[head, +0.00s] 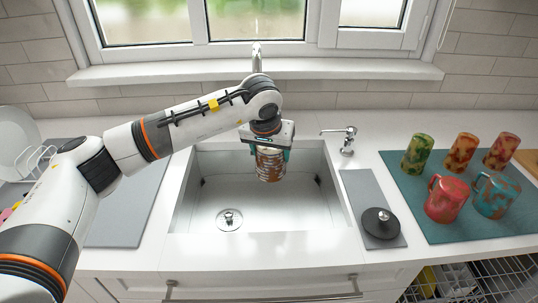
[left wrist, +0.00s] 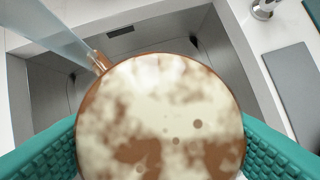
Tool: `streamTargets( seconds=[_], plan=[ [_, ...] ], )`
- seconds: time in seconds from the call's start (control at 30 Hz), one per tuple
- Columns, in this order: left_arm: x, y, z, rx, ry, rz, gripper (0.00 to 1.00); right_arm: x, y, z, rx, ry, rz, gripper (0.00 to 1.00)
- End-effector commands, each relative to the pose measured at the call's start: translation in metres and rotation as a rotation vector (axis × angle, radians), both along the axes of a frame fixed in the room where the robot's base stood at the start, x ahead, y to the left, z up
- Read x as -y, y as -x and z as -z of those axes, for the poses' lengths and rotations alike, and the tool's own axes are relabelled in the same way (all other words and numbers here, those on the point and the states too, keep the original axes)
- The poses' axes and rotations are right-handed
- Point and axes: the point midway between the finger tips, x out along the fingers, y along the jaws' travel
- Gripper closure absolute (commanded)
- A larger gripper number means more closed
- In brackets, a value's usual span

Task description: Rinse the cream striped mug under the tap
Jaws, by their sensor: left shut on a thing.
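The cream striped mug (head: 270,166) hangs over the back middle of the sink basin, its side cream with orange-brown bands. My left gripper (head: 269,150) comes down from above and is shut on it, a teal pad on either side. In the left wrist view the mug (left wrist: 160,120) shows a round cream face with brown blotches and small spots; I cannot tell base from inside. The tap (head: 257,54) is mostly hidden behind my left arm. A pale bluish strip (left wrist: 52,32), seemingly water, reaches a copper-coloured piece at the mug's edge. My right gripper is out of view.
The sink (head: 222,190) has a round drain (head: 230,219). A small dispenser (head: 347,140) stands at its back right. A grey mat (head: 361,190) holds a black disc (head: 381,222). Several coloured mugs stand on a teal mat (head: 435,226) at right. An open dishwasher rack (head: 480,283) lies below.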

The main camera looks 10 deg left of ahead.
Motion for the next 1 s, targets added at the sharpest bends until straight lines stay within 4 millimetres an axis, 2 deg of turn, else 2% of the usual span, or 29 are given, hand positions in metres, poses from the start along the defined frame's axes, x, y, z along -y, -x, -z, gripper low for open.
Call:
streamTargets(
  seconds=[0.43,1.0],
  plan=[
    [0.01,0.0,-0.001,0.001,0.0,0.0,0.67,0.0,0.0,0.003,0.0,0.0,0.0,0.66],
    [-0.002,0.0,-0.001,0.002,0.0,0.0,0.67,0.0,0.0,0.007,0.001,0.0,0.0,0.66]
  ],
)
